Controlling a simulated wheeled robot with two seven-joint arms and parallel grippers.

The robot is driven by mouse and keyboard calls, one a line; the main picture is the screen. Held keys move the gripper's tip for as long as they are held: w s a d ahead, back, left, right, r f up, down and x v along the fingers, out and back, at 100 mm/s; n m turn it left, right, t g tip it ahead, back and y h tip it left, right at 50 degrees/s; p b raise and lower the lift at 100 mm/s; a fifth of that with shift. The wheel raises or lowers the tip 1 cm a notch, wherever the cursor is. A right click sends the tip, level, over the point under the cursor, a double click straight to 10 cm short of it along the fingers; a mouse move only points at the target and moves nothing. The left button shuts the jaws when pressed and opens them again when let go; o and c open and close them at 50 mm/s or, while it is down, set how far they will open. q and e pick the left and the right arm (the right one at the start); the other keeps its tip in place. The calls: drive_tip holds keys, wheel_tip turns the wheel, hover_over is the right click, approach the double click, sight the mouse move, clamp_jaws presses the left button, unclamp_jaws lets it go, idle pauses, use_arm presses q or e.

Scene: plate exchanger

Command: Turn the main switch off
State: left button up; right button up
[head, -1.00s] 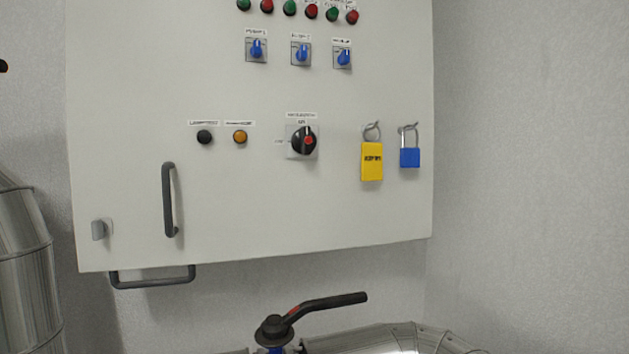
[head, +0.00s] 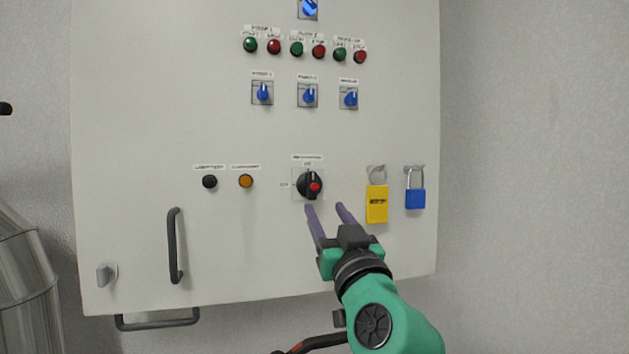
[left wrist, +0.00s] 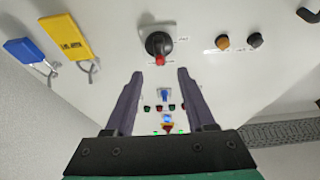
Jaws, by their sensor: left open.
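The main switch (head: 309,185) is a black rotary knob with a red spot on a square plate, on the white cabinet door. Its grip stands upright, in line with the small label above it; another small label is at its left. My left gripper (head: 325,206) is open and empty, its two dark purple fingers pointing at the door just below and right of the knob. In the left wrist view the knob (left wrist: 158,45) shows beyond the fingertips (left wrist: 160,73), roughly centred between them and apart from them. My right gripper is not in view.
A yellow tag (head: 377,204) and a blue padlock (head: 415,198) hang right of the switch. A black button (head: 209,181) and an orange one (head: 246,181) are left of it. A dark door handle (head: 175,246) sticks out lower left. Blue selectors (head: 308,95) sit above.

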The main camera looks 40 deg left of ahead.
sight(315, 190)
use_arm(q)
drive_tip(key=p+x, duration=0.1)
drive_tip(key=x, duration=0.1)
drive_tip(key=p+x, duration=0.1)
drive_tip(key=x, duration=0.2)
drive_tip(key=p+x, duration=0.2)
drive_tip(key=x, duration=0.1)
drive_tip(key=shift+r, duration=0.4)
drive_tip(key=shift+w+a+f, duration=0.1)
drive_tip(key=shift+w+a, duration=0.2)
drive_tip(key=shift+a, duration=0.15)
clamp_jaws()
